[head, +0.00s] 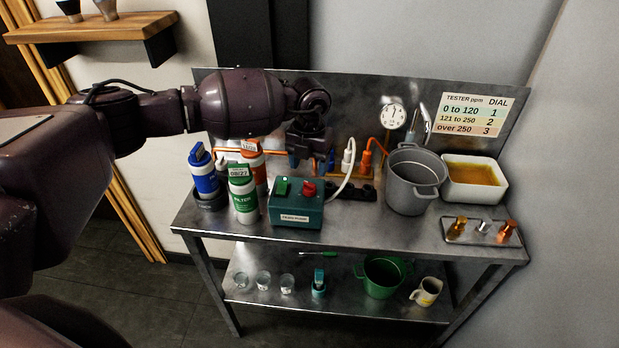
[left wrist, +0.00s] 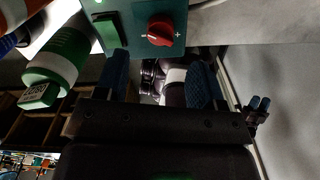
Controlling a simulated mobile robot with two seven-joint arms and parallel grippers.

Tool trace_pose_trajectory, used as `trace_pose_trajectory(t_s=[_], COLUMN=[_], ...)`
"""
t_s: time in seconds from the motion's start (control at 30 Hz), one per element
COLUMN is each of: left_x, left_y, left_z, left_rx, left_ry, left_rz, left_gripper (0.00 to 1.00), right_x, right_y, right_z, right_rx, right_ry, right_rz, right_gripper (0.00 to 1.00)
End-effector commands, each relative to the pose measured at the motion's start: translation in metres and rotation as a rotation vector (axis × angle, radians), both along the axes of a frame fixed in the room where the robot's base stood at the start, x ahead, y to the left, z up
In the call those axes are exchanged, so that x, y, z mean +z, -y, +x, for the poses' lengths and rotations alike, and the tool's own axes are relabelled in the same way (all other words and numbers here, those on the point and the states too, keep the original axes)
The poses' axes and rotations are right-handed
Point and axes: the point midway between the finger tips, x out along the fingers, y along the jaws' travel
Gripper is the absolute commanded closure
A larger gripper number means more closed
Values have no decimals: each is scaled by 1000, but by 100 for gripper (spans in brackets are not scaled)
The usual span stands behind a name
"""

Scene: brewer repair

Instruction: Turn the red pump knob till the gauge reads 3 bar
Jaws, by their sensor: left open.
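The red pump knob (head: 309,189) sits on top of the teal pump box (head: 296,213), to the right of a green switch (head: 283,187). The knob (left wrist: 160,31) also shows large in the left wrist view, between minus and plus marks. My left gripper (head: 311,162) is open and empty, above and behind the box in the head view. Its blue-padded fingers (left wrist: 160,82) are spread apart just below the knob in the wrist view, not touching it. The round white gauge (head: 392,117) stands at the back; its reading is too small to tell. My right gripper (left wrist: 260,104) appears small, its opening unclear.
Filter bottles (head: 243,195) stand close left of the pump box. A white tub (head: 474,181) and a metal tray (head: 479,235) are farther right.

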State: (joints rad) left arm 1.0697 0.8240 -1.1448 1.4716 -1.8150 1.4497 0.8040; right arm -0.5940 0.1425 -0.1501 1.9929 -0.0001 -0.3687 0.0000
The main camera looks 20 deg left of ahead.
Motion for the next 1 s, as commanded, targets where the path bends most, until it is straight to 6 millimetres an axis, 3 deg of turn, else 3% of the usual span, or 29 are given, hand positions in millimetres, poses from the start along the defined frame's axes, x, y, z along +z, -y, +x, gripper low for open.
trace_pose_trajectory(t_s=[0.1,0.3,0.9,1.0], left_x=[19,37,41,41], left_y=[0,0,0,9], left_z=[0,0,0,6], left_rx=[-1,1,-18,-70], left_ry=[2,0,1,39], left_rz=[-1,0,-2,-57], left_gripper=[37,37,37,37], right_x=[-1,-3,-11,-10], right_y=[0,0,2,1], right_z=[2,0,-9,-8], right_rx=[0,0,-5,-4], right_ry=[3,0,-23,-19], right_rz=[0,0,0,0], right_gripper=[60,60,60,60])
